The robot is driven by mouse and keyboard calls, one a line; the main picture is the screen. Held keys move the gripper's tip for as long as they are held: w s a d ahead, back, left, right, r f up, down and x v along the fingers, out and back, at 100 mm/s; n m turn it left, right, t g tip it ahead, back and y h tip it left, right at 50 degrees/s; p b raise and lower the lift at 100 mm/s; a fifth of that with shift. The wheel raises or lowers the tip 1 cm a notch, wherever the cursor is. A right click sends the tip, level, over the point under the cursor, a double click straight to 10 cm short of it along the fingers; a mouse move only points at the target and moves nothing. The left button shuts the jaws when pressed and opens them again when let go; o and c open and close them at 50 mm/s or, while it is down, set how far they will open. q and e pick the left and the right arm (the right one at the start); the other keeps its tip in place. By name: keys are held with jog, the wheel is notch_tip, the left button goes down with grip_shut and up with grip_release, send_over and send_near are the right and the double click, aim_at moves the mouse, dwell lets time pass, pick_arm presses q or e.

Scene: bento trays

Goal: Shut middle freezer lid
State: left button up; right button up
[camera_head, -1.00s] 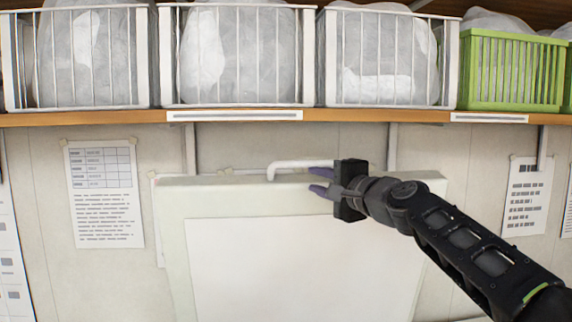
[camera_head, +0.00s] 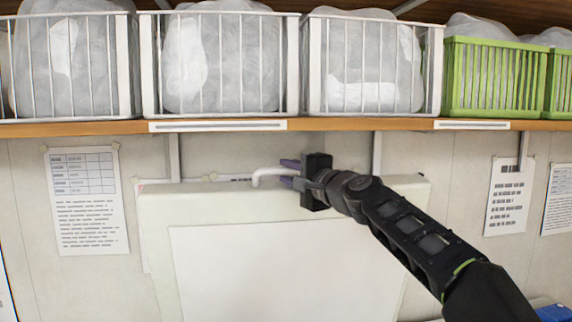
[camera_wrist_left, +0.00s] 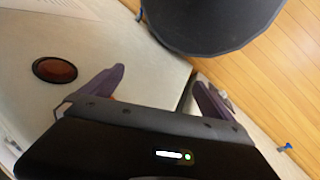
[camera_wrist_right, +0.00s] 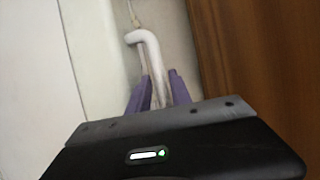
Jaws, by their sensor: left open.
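The middle freezer lid (camera_head: 190,208) stands raised, white with a paler inner panel, in front of the wall in the head view. Its white handle (camera_head: 268,172) runs along the top edge. My right gripper (camera_head: 289,173) is at the handle, with one purple finger above it and one below. In the right wrist view the handle (camera_wrist_right: 152,55) passes between the close-set fingers (camera_wrist_right: 158,92), which look shut on it. My left gripper (camera_wrist_left: 158,88) is open and empty in the left wrist view, and is outside the head view.
A wooden shelf (camera_head: 80,129) with white wire baskets (camera_head: 220,112) and a green basket (camera_head: 495,75) hangs above the lid. Papers are on the wall. The left wrist view shows a pale surface with a dark red oval (camera_wrist_left: 55,70), and a wooden floor (camera_wrist_left: 285,70).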

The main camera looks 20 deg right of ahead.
jog(key=shift+w+a, duration=0.15)
jog(key=shift+w, duration=0.5)
grip_shut()
dwell(1.0)
